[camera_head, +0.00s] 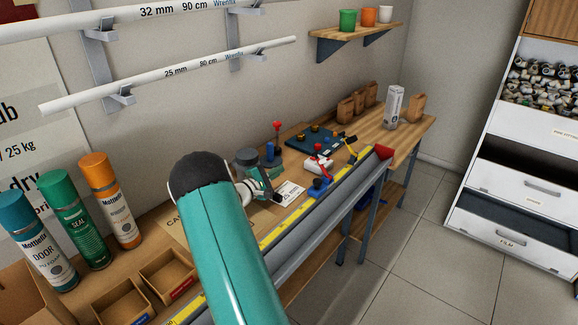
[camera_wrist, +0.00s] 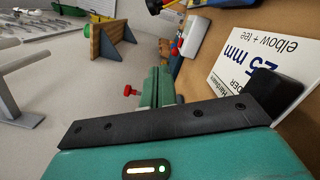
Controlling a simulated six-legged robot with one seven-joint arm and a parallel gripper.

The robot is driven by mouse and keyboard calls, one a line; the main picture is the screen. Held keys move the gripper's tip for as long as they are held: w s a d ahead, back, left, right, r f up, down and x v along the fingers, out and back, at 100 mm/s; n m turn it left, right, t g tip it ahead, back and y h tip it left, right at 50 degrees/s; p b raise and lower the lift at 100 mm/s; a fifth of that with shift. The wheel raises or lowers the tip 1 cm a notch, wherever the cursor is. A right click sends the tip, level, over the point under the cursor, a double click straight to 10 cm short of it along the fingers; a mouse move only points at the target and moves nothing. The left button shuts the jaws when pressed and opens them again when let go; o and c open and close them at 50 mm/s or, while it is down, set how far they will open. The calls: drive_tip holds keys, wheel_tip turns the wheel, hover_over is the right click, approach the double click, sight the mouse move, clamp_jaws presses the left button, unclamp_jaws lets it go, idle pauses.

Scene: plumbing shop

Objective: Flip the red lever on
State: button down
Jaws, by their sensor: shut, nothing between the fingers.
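A small white device with a red lever (camera_head: 320,158) stands on the bench in the head view, left of the yellow measuring strip. The wrist view shows a white block (camera_wrist: 196,36) with a red part on its near end, which looks like the same device. My gripper (camera_head: 275,180) is shut and empty, low over the bench, to the left of and nearer than the lever, and apart from it. Whether the lever is on or off is too small to tell.
A red-topped blue post (camera_head: 276,137) and a dark blue board with fittings (camera_head: 313,138) stand behind. A white card (camera_head: 289,193) lies beside my gripper. A grey trough (camera_head: 325,212) runs along the bench's front edge. Spray cans (camera_head: 110,202) stand at left.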

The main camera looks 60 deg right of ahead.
drive_tip(key=x, duration=0.8)
drive_tip(key=shift+s+d, duration=0.15)
drive_tip(key=shift+d, duration=0.2)
drive_tip(key=s+r, duration=0.2)
drive_tip(key=s, duration=0.1)
drive_tip(key=shift+s+d, duration=0.1)
drive_tip(key=shift+s, duration=0.1)
drive_tip(key=shift+r, duration=0.15)
drive_tip(key=shift+s+r+m, duration=0.15)
drive_tip(key=shift+m, duration=0.15)
